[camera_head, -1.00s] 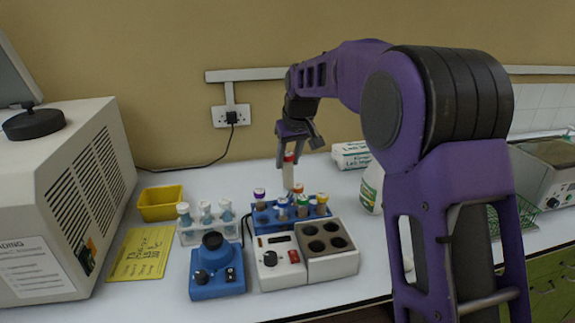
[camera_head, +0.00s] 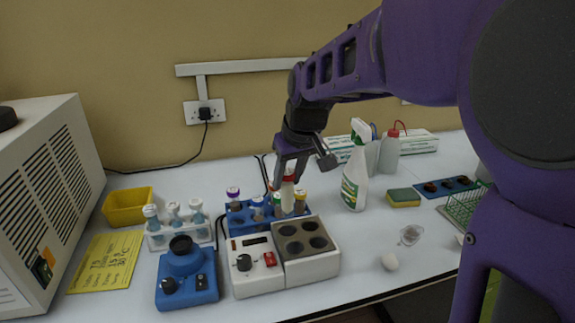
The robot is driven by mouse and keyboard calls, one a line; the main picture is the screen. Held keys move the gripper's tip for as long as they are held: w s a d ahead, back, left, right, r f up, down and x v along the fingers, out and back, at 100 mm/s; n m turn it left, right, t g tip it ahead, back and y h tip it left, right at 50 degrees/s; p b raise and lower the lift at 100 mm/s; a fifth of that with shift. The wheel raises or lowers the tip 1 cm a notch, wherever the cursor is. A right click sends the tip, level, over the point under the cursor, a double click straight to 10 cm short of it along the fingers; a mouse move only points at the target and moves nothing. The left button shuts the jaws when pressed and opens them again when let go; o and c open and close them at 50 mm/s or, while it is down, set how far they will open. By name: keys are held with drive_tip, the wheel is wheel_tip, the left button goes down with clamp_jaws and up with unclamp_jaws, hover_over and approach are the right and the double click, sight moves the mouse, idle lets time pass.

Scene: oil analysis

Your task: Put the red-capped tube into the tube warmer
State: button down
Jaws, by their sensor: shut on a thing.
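My gripper (camera_head: 288,177) is shut on the red-capped tube (camera_head: 287,198), a pale tube held upright. The tube is in front of the blue rack (camera_head: 238,225) from this view, near its right part, and its lower end shows close to the tubes there. I cannot tell whether it is clear of the rack. The tube warmer (camera_head: 312,265) is a white box with a grey block of several round wells. It stands just in front of the rack. The wells look empty.
A blue mixer (camera_head: 187,275) stands left of the warmer's control part. A white rack (camera_head: 180,236) with tubes, a yellow tray (camera_head: 128,208) and a yellow note (camera_head: 105,262) lie further left. A spray bottle (camera_head: 355,185) stands right of the rack.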

sight(288, 212)
wheel_tip(288, 212, down, 7)
drive_tip(key=b, duration=0.5)
drive_tip(key=shift+f, duration=0.15)
drive_tip(key=shift+f+b, duration=0.5)
drive_tip(key=shift+f, duration=0.5)
drive_tip(key=shift+c, duration=1.9)
unclamp_jaws()
